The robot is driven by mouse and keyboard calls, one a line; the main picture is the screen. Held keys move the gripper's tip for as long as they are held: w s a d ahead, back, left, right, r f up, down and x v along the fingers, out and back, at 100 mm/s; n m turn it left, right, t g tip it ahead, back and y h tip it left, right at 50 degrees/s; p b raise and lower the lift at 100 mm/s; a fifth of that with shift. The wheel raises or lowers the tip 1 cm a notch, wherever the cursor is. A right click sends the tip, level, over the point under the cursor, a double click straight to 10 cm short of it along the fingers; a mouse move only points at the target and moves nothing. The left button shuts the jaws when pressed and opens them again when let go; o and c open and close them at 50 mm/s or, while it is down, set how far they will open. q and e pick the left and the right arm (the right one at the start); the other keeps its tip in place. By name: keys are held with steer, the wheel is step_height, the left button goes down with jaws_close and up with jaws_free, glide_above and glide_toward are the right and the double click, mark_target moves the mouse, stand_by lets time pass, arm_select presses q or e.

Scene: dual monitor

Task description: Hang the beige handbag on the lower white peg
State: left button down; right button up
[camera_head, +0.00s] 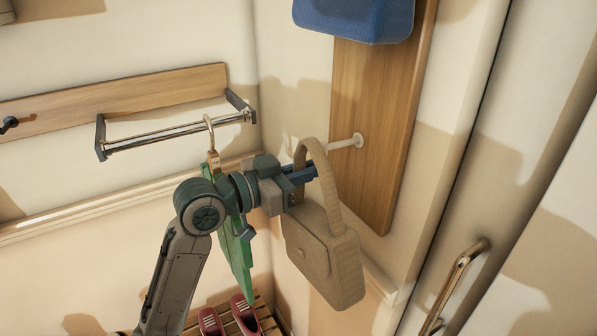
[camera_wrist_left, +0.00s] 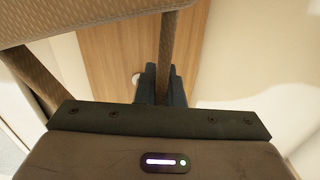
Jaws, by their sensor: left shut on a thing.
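The beige handbag (camera_head: 322,255) hangs from my left gripper (camera_head: 304,174), which is shut on its handle. In the left wrist view the handle (camera_wrist_left: 166,55) runs between the dark fingers (camera_wrist_left: 160,85), with the bag body (camera_wrist_left: 70,20) at the upper left. The lower white peg (camera_head: 346,143) sticks out from the wooden board (camera_head: 385,120), just right of the handle top. Its free end meets the handle's edge in the picture; I cannot tell whether it is inside the loop. A pale round bit, likely the peg (camera_wrist_left: 135,78), shows beside the fingers. My right gripper is not in view.
A blue bag (camera_head: 355,20) hangs higher on the board. A metal rail (camera_head: 170,135) with a hanger and green garment (camera_head: 235,245) is behind my left arm. Red shoes (camera_head: 243,312) stand on a slatted rack below. A door handle (camera_head: 455,280) is at right.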

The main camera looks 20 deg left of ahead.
mark_target(344, 163)
arm_select(q)
steer(key=shift+x, duration=1.8)
steer(key=shift+w+d+f+b, duration=0.25)
steer(key=shift+w+d+b, duration=0.15)
steer(key=shift+w+d, duration=0.15)
steer(key=shift+w+f, duration=0.25)
steer(key=shift+f, duration=0.2)
steer(key=shift+f, duration=0.1)
steer(key=c, duration=1.5)
jaws_free()
